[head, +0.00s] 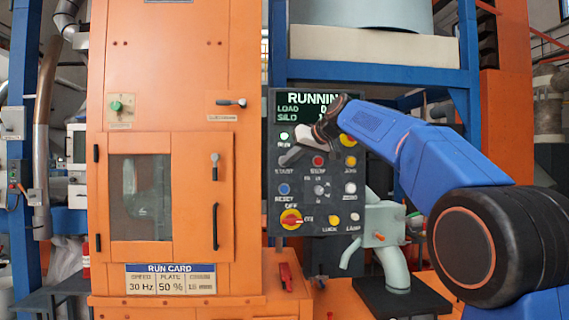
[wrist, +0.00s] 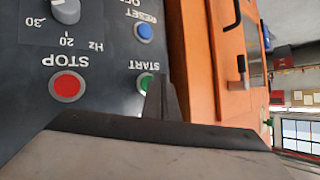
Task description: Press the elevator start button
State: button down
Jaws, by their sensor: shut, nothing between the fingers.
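The green START button (wrist: 144,82) shows in the wrist view on the dark control panel (head: 302,203), partly covered by my gripper's fingers. In the head view the button is hidden behind my gripper (head: 287,158), just above the START label. My gripper is shut and empty, its fingertips at the button's edge in the wrist view (wrist: 156,85); I cannot tell if they touch it. The display (head: 308,99) reads "RUNNIN", its end hidden by my arm. The RUN lamp (head: 284,136) glows green.
A red STOP button (head: 318,161) sits right of START, with a blue RESET button (head: 284,189) below. A red and yellow rotary switch (head: 291,219) is at the panel's lower left. An orange cabinet (head: 235,60) stands left of the panel.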

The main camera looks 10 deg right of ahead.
jog(key=shift+s, duration=0.2)
jog(key=s, duration=0.5)
jog(key=shift+a, duration=0.25)
dwell(0.3)
dwell(0.6)
jog(key=s+d+f+m+g+h, duration=0.1)
jog(key=s+d+f+g+h, duration=0.1)
jog(key=s+f, duration=1.3)
jog(key=s+d+f+m+g+h, duration=0.1)
jog(key=s+d+f, duration=0.4)
jog(key=s+f, duration=1.1)
jog(key=s+d+f+m+g+h, duration=0.2)
jog(key=s+d+f+h, duration=0.1)
jog(key=s+f, duration=1.2)
notch_tip(320, 180, down, 3)
jog(key=shift+s+d+r+g+h, duration=0.1)
jog(key=shift+s+d+g+h, duration=0.25)
jog(key=shift+d, duration=0.35)
